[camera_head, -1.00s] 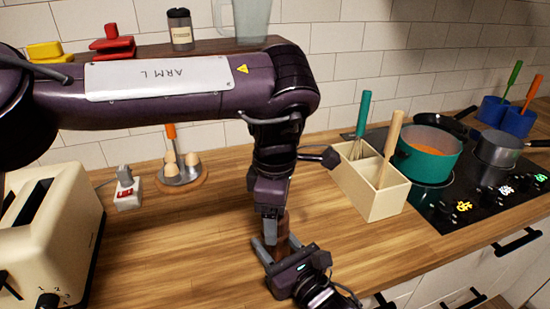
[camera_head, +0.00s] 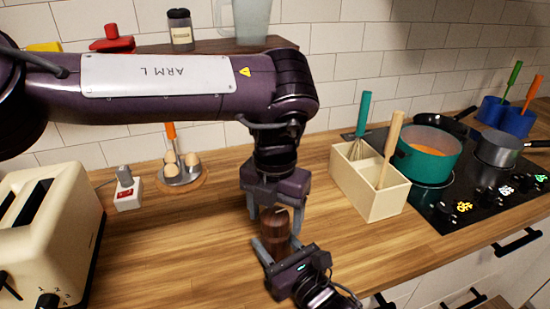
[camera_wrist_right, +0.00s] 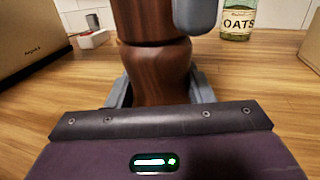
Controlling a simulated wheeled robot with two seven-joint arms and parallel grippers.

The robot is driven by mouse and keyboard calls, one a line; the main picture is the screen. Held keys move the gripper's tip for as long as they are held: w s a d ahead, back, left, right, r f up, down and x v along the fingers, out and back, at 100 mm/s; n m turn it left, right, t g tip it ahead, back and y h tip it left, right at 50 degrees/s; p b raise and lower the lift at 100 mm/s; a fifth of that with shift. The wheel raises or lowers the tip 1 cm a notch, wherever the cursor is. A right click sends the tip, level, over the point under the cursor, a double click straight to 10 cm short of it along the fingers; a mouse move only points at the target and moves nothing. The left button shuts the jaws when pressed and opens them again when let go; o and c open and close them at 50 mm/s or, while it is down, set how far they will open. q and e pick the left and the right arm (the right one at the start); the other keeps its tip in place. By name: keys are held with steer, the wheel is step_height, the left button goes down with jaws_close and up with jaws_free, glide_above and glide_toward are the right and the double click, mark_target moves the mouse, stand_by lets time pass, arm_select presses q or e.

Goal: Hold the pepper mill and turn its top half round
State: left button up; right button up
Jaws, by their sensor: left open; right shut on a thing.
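The pepper mill (camera_head: 275,228) is dark brown wood and stands upright on the wooden counter. My right gripper (camera_head: 279,249) comes in low from the front and is shut on its lower half; the right wrist view shows this lower half (camera_wrist_right: 158,75) between the fingers, below a seam. My left gripper (camera_head: 274,212) points down from above, its open fingers on either side of the mill's top half. One left finger (camera_wrist_right: 196,14) hangs in front of the top half (camera_wrist_right: 145,22) in the right wrist view. The mill's very top is hidden there.
A cream toaster (camera_head: 45,235) stands at left, and a utensil box (camera_head: 368,187) is right of the mill. Behind are an egg holder (camera_head: 182,180) and a socket block (camera_head: 128,194). A hob (camera_head: 440,200) with pots lies further right. An oats jar (camera_wrist_right: 238,22) is nearby.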

mark_target(275, 213)
arm_select(q)
steer(key=n, duration=0.3)
steer(key=shift+n, duration=0.3)
steer(key=n, duration=0.4)
steer(key=shift+n, duration=0.3)
step_height(275, 213, up, 12)
steer(key=shift+n, duration=0.3)
arm_select(e)
steer(key=o, duration=1.5)
steer(key=shift+c, duration=0.2)
